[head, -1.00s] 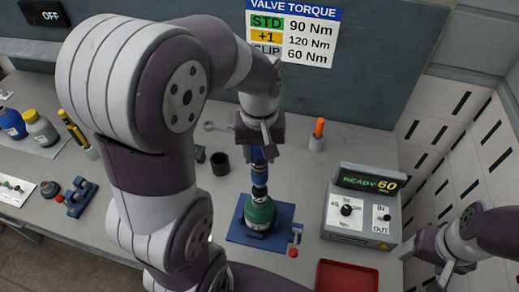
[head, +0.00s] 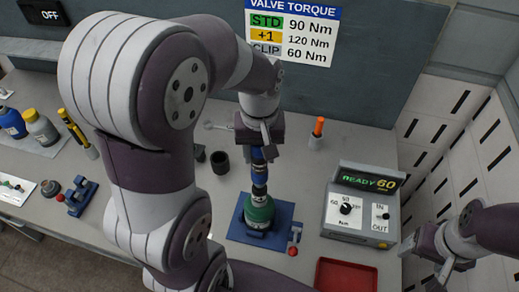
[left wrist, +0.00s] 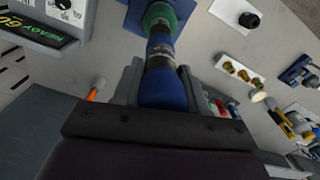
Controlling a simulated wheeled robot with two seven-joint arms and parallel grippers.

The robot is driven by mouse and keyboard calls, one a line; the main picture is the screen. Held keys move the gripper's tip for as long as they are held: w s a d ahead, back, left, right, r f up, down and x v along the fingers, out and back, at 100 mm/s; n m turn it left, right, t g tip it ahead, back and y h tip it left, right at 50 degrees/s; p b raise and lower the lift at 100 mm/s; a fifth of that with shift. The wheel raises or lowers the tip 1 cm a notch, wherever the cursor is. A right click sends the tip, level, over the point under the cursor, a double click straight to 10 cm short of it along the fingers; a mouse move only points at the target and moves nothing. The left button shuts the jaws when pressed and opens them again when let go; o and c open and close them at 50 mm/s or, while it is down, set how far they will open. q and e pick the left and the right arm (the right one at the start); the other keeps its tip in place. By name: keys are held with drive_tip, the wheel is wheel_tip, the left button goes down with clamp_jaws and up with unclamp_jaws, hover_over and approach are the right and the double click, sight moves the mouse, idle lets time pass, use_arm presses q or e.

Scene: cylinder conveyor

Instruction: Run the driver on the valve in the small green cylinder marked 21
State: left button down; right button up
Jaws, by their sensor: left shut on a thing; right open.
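My left gripper (head: 258,140) is shut on the blue and black driver (head: 259,172) and holds it upright over the small green cylinder (head: 258,213). The driver's lower end meets the cylinder's top, which hides the valve. The cylinder stands in a blue fixture (head: 237,232); its number cannot be read. In the left wrist view the driver (left wrist: 162,92) sits between both fingers, with the green cylinder (left wrist: 158,14) at its far end. My right gripper (head: 440,274) is open and empty at the lower right. The torque controller (head: 360,215) reads READY 60.
A red tray (head: 346,276) lies at the front. A dark cup (head: 220,162) and an orange-handled tool in a holder (head: 317,135) stand behind. Bottles (head: 42,128) and a blue fixture (head: 78,198) are at left. A torque sign (head: 293,32) hangs at the back.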

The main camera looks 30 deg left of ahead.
use_arm(q)
drive_tip(key=shift+f+b, duration=0.35)
drive_tip(key=shift+f, duration=0.2)
drive_tip(key=shift+r, duration=0.15)
idle(0.4)
drive_tip(key=shift+d+f+p, duration=0.1)
drive_tip(key=shift+f+p, duration=0.2)
drive_tip(key=shift+p, duration=0.05)
idle(0.5)
drive_tip(key=shift+s+r+p, duration=0.1)
drive_tip(key=shift+r+p, duration=0.15)
drive_tip(key=shift+p, duration=1.15)
idle(0.6)
drive_tip(key=shift+r, duration=0.15)
idle(0.3)
drive_tip(key=shift+p, duration=0.35)
